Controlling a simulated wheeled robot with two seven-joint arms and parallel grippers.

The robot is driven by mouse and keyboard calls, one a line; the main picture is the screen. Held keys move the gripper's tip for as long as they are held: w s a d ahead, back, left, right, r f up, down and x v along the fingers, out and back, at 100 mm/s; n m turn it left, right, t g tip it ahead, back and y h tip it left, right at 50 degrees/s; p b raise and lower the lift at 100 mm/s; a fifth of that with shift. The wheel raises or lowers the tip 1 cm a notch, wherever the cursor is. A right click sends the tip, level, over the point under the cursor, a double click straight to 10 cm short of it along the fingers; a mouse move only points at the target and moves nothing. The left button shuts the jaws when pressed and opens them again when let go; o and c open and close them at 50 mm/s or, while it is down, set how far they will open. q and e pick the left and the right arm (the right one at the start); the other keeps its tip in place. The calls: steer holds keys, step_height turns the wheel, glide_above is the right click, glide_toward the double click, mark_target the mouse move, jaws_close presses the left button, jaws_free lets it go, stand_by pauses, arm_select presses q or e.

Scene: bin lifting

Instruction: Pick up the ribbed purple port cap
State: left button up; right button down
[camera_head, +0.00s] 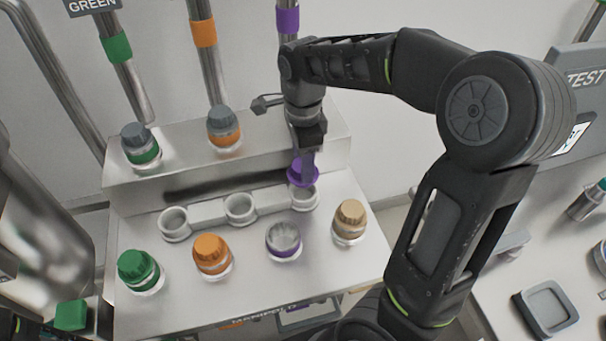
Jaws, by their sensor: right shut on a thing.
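My right gripper (304,155) points down and is shut on the purple cap (303,174). The cap is just above, or at the rim of, the right-hand round cup (305,198) in the row of three on the manifold. I cannot tell whether it touches the cup, and the fingers hide its top. In front of it, a purple-banded port (284,240) shows a bare grey top with no purple cap on it. My left gripper is not in view.
Green (138,268), orange (211,252) and tan (350,220) caps stand along the manifold front (330,275). Two grey-topped fittings with green (140,146) and orange (224,128) bands stand on the rear step. The other two cups (174,222) look empty. A tester stands at right.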

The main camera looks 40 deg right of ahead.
step_height(320, 180, up, 4)
steer(key=shift+r, duration=0.2)
stand_by(0.6)
